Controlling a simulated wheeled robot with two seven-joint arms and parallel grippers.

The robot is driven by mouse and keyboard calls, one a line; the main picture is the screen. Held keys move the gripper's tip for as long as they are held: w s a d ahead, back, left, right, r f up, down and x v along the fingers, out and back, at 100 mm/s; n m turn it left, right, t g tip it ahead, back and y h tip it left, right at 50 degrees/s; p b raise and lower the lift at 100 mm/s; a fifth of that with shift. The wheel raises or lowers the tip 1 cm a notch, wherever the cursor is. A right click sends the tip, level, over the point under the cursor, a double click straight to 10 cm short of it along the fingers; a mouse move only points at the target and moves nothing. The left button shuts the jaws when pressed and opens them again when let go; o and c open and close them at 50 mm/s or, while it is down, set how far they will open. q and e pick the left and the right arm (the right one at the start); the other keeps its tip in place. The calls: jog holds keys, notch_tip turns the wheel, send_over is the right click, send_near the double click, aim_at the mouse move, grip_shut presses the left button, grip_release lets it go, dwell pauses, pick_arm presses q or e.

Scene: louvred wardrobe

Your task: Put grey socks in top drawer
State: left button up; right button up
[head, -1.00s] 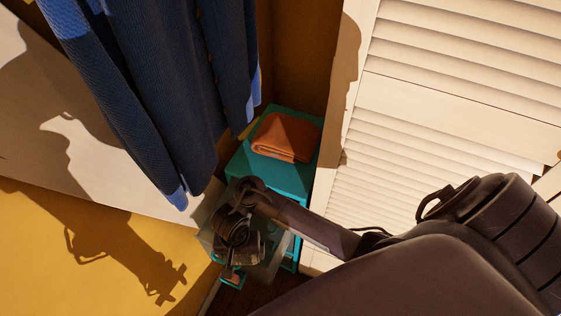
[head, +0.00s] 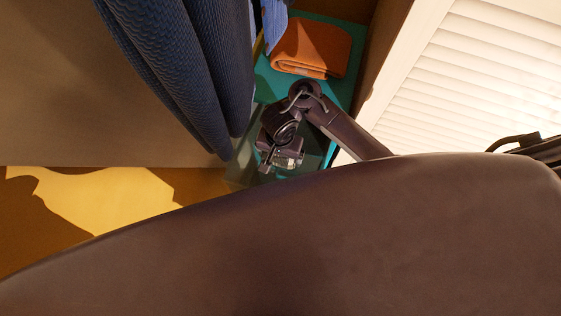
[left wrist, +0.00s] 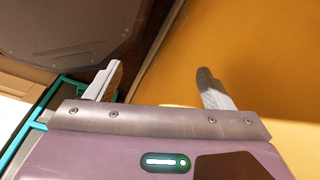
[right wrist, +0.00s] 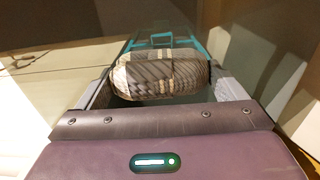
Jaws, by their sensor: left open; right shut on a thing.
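The grey socks (right wrist: 160,75) are a rolled, patterned bundle in the right wrist view. My right gripper (right wrist: 158,82) is shut on them, with a finger at each end of the roll. In the head view my right gripper (head: 278,165) is over the open top drawer (head: 241,170) of the teal drawer unit (head: 268,86). The drawer's teal handle (right wrist: 161,36) shows beyond the socks in the right wrist view. Whether the socks touch the drawer bottom I cannot tell. My left gripper (left wrist: 160,72) is open and empty.
A folded orange cloth (head: 311,48) lies on top of the unit. Blue hanging clothes (head: 190,75) are close on the left of my right gripper. A white louvred door (head: 460,75) stands on the right. My own arm covers the lower head view.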

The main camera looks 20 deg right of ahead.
notch_tip(320, 180, down, 10)
jog(key=b, duration=0.7)
jog(key=shift+s+d, duration=0.1)
jog(key=shift+d, duration=0.05)
jog(key=shift+f, duration=0.15)
notch_tip(320, 180, down, 4)
jog(key=b, duration=0.3)
jog(key=shift+r, duration=0.2)
jog(key=shift+f, duration=0.25)
pick_arm(q)
notch_tip(320, 180, down, 12)
jog(key=s, duration=0.2)
jog(key=shift+d+r, duration=0.15)
jog(key=shift+d, duration=0.25)
pick_arm(e)
jog(key=shift+r, duration=0.1)
